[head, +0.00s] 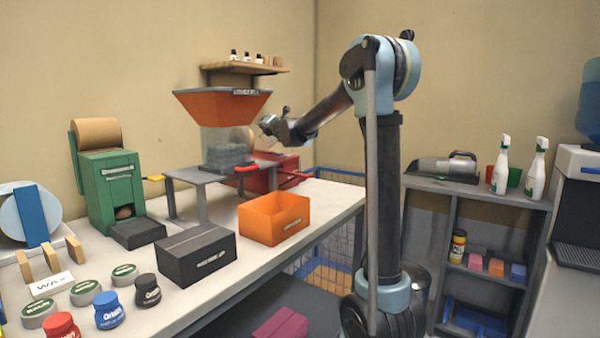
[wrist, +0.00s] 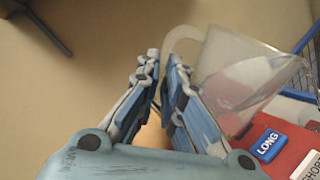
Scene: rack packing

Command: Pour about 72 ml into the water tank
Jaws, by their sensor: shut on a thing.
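A clear jug (wrist: 240,75) with a curved handle shows in the wrist view, tilted in the picture. My gripper (wrist: 162,72) is shut on the jug's handle, with the body of the jug to the right of the fingers. I cannot tell how much liquid is in it. In the head view my gripper (head: 268,122) is raised beside the orange hopper; the jug is hard to make out there against the clear parts behind. A red machine (head: 283,171) stands below, partly hidden by the grey stand; its red panel with a blue LONG button (wrist: 267,143) shows in the wrist view. I cannot pick out the water tank.
The orange hopper (head: 222,108) and grey stand (head: 205,176) are close on the left. An orange bin (head: 274,222), a black box (head: 195,254) and a green dispenser (head: 110,190) occupy the bench (head: 325,198). A wall shelf (head: 243,68) holds small bottles above.

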